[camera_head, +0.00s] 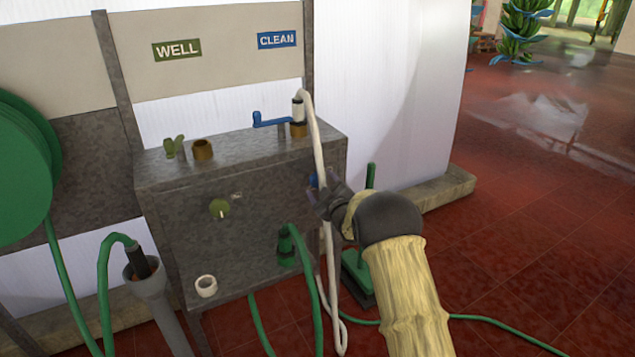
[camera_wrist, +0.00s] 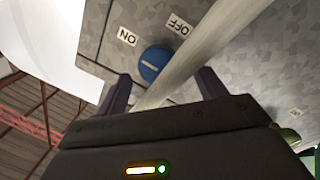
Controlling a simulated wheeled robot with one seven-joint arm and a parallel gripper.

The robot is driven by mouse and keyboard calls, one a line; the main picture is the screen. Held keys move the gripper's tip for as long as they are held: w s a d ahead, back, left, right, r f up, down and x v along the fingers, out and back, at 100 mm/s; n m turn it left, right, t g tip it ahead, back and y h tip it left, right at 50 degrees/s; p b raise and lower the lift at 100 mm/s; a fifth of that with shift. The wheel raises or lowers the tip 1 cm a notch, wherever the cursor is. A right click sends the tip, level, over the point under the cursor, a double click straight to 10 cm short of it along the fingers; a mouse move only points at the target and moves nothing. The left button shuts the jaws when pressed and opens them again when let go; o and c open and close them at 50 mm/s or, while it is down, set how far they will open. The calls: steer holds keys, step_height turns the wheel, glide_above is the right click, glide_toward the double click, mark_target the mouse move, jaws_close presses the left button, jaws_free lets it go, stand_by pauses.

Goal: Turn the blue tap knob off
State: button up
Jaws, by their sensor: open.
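The blue tap knob (camera_wrist: 154,64) is on the grey metal panel in the wrist view, with a pale line across its face. An ON label (camera_wrist: 127,37) is to its upper left and an OFF label (camera_wrist: 179,27) to its upper right. I cannot tell which label the line points to. My gripper (camera_wrist: 163,90) is open, its two dark fingers either side of the knob in the picture, apparently short of it. A white hose (camera_wrist: 207,43) crosses between the fingers and covers the knob's right edge. In the head view my gripper (camera_head: 322,201) mostly hides the knob (camera_head: 313,181).
The grey metal cabinet (camera_head: 165,205) carries a green knob (camera_head: 219,208), a blue lever (camera_head: 268,121) and a green hose fitting (camera_head: 285,247).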

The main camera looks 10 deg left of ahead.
mark_target(319, 182)
steer(key=shift+x, duration=1.9)
steer(key=c, duration=1)
